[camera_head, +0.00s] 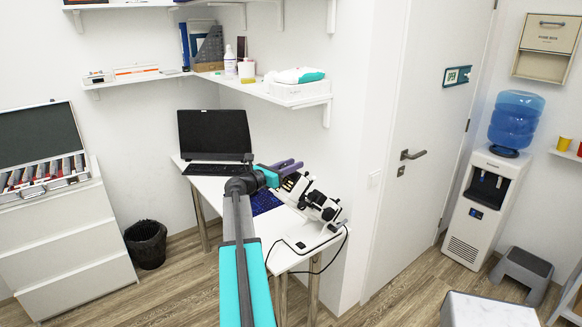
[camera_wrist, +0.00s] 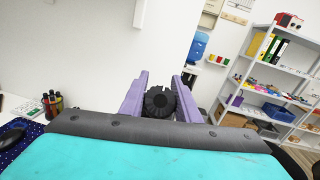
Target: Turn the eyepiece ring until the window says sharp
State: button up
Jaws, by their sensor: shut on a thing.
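A white and black optical instrument (camera_head: 318,204) stands on the white desk (camera_head: 287,256), its eyepiece end pointing up and left toward my arm. My gripper (camera_head: 288,165) has purple fingers and is at that end. In the wrist view, the black ribbed eyepiece ring (camera_wrist: 159,102) sits between the two purple fingers (camera_wrist: 160,88), and they are shut on it. In the head view the ring is too small and covered by my gripper to make out. I cannot make out the window or any word in it.
A cable runs from the instrument over the desk edge. In the wrist view a pen cup (camera_wrist: 53,103) and a black mouse (camera_wrist: 10,136) are at left. A door (camera_head: 425,120) is to the right.

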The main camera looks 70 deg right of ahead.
jog(key=shift+f+m+g+b, duration=0.15)
jog(key=shift+m+g+b, duration=0.25)
jog(key=shift+m, duration=0.1)
jog(key=m+g+y+b, duration=0.1)
jog(key=m+g+b, duration=0.1)
jog(key=m, duration=0.1)
jog(key=shift+s+a+y, duration=0.1)
jog(key=shift+s+y, duration=0.05)
jog(key=shift+y, duration=0.25)
jog(key=shift+s+a+m+g+y+b, duration=0.15)
jog(key=shift+m+g+y+b, duration=0.25)
jog(key=shift+m, duration=0.6)
jog(key=shift+s+a+m+g+y+b, duration=0.2)
jog(key=shift+m+g+y, duration=0.4)
jog(key=shift+m, duration=0.4)
jog(key=o, duration=1)
jog(key=shift+o, duration=0.2)
jog(key=shift+w+a, duration=0.1)
jog(key=b+v, duration=0.3)
jog(key=v, duration=1)
jog(key=shift+w+r, duration=0.2)
jog(key=shift+w, duration=0.1)
